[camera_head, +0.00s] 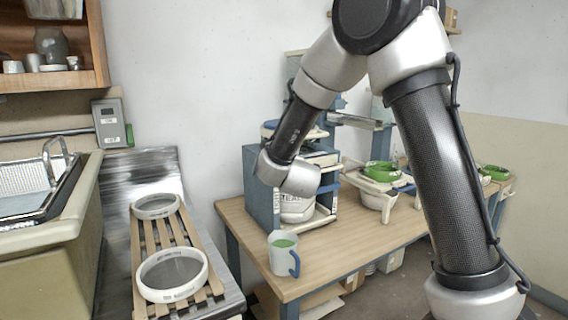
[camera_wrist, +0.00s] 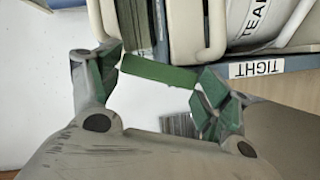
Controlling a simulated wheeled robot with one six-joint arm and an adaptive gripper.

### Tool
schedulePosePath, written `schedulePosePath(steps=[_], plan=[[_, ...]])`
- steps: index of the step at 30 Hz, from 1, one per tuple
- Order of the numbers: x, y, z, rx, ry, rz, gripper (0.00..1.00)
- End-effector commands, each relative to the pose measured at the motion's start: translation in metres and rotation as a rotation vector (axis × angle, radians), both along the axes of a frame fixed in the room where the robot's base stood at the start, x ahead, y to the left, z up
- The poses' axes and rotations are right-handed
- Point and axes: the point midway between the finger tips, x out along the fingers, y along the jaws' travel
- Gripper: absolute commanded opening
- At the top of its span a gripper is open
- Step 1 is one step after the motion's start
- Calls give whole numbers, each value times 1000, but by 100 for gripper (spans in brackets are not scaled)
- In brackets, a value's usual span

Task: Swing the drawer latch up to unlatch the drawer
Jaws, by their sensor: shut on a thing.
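In the wrist view, my gripper (camera_wrist: 161,80) has its two green-padded fingers on either side of a short green bar (camera_wrist: 158,72), which looks like the drawer latch. The fingers are shut on it, and the bar runs slightly tilted from one fingertip to the other. In the head view, my arm's end reaches the front of the blue cabinet (camera_head: 260,195) on the wooden table. There the fingers and the latch are hidden, and I cannot tell how far the latch is turned.
A mug with green contents (camera_head: 283,255) stands on the table (camera_head: 330,255) near its front left corner. Pale bowls and green rings (camera_head: 381,172) are at the right. A slatted rack (camera_head: 150,250) with two round sieves (camera_head: 172,274) stands at the left, near a sink.

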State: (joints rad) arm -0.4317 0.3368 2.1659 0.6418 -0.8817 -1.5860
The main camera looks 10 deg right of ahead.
Motion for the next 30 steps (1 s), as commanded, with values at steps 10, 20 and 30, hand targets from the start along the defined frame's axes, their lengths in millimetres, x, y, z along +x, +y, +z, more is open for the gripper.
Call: schedulePosePath(steps=[10,20,30], plan=[[0,1,0,0,0,2,99],[0,0,0,1,1,1,99],[-50,5,8,2,-1,5,99]])
